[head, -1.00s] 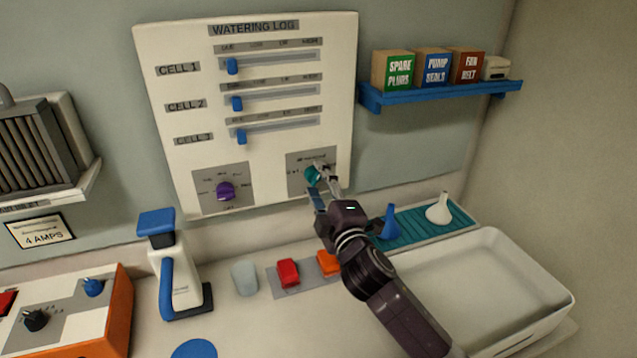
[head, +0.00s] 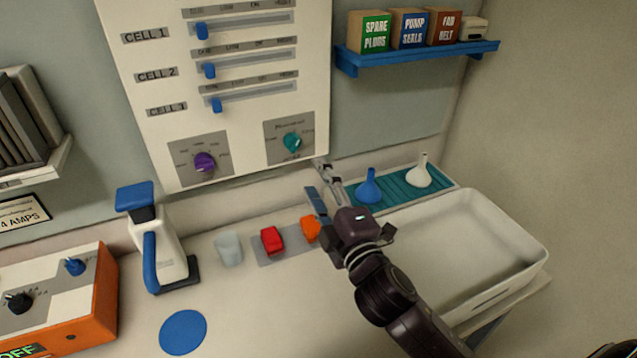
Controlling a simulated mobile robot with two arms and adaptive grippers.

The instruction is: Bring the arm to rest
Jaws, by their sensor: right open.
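My right gripper (head: 318,180) is open and empty. It is in the air below the teal knob (head: 292,142) on the watering log board (head: 240,130), apart from the knob. My right arm comes in from the lower right, in front of the counter and the white tray's left side. The board also carries a purple knob (head: 205,162) and three sliders with blue handles, all near the left of their tracks. My left gripper is not in view.
Close to the right gripper are an orange block (head: 310,229), a red block (head: 272,240), and a blue funnel (head: 368,187). A white funnel (head: 422,171) and white tray (head: 480,245) are further right. A clear cup (head: 229,248) and blue-handled device (head: 155,245) stand left.

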